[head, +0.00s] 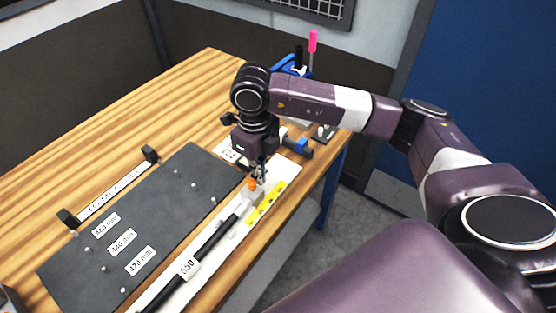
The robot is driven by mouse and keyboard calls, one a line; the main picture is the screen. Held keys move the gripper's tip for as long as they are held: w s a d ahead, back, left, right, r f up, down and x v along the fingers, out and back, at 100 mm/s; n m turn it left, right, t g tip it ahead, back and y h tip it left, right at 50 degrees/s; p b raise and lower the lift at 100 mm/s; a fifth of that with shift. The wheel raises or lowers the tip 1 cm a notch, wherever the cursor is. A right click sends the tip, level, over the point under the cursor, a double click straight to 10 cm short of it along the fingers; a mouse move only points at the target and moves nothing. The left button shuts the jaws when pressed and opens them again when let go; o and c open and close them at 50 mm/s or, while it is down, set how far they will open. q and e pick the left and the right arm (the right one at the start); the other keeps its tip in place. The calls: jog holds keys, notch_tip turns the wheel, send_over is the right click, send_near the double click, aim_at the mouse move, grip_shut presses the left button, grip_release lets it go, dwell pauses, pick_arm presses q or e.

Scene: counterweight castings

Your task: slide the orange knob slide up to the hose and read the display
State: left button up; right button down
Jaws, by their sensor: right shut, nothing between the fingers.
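The orange knob (252,184) of the slide sits right at the fingertips of my right gripper (259,174). The gripper points down and is shut, with nothing seen between its fingers. The display's reading is not legible in this view, and the display may be hidden behind my right arm. My left gripper is not in view.
A dark board (165,195) with several pegs and length labels lies left of the rail. A yellow strip (265,203) lies right of it. The left of the wooden table (60,190) is clear.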

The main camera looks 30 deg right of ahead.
jog(key=shift+a+r+p, duration=0.2)
jog(key=shift+r+p, duration=0.25)
jog(key=shift+r, duration=0.3)
notch_tip(320, 180, up, 6)
jog(key=p, duration=0.2)
jog(key=shift+d+f+p, duration=0.1)
jog(key=shift+f+p, duration=0.1)
jog(key=shift+p, duration=0.15)
jog(key=shift+s, duration=0.1)
